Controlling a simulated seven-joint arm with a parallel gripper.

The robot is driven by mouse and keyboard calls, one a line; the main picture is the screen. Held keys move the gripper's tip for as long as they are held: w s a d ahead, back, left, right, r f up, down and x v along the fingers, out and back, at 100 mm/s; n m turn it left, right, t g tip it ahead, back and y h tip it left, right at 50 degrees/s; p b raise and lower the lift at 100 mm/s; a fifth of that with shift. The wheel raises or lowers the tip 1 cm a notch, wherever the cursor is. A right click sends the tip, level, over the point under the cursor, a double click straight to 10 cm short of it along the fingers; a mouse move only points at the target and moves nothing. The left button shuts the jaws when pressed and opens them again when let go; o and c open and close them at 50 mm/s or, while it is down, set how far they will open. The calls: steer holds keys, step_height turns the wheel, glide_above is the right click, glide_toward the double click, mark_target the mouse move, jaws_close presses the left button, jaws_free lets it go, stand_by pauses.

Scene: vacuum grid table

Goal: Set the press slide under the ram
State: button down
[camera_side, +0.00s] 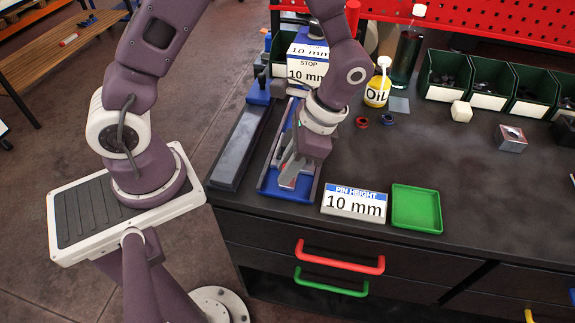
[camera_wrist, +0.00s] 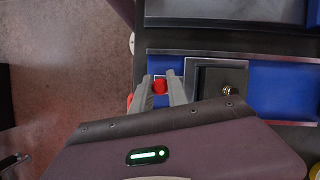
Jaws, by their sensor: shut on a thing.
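My gripper (camera_wrist: 161,88) is shut on a small red knob (camera_wrist: 160,86), which shows between the fingertips in the wrist view. I take it to be the press slide's handle. Just right of it, a dark square block (camera_wrist: 221,92) with a brass stud sits in a blue channel (camera_wrist: 290,90). In the side view my gripper (camera_side: 288,172) reaches down into the near end of the long blue fixture (camera_side: 270,187). My wrist hides much of the channel there. I cannot make out the ram; the fixture's far end is partly covered by my arm and a sign.
A "STOP 10 mm" sign (camera_side: 307,72) stands at the back. A "PIN HEIGHT 10 mm" sign (camera_side: 354,202) and an empty green tray (camera_side: 416,208) are right of the fixture. A dark grey bar (camera_side: 240,148) lies left. An oil bottle (camera_side: 377,90) and green bins (camera_side: 445,75) stand behind.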

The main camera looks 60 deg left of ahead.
stand_by(0.3)
steer(key=w+a, duration=0.6)
steer(key=w, duration=0.1)
steer(key=shift+a, duration=0.4)
steer(key=c, duration=1.3)
jaws_free()
steer(key=shift+s, duration=0.1)
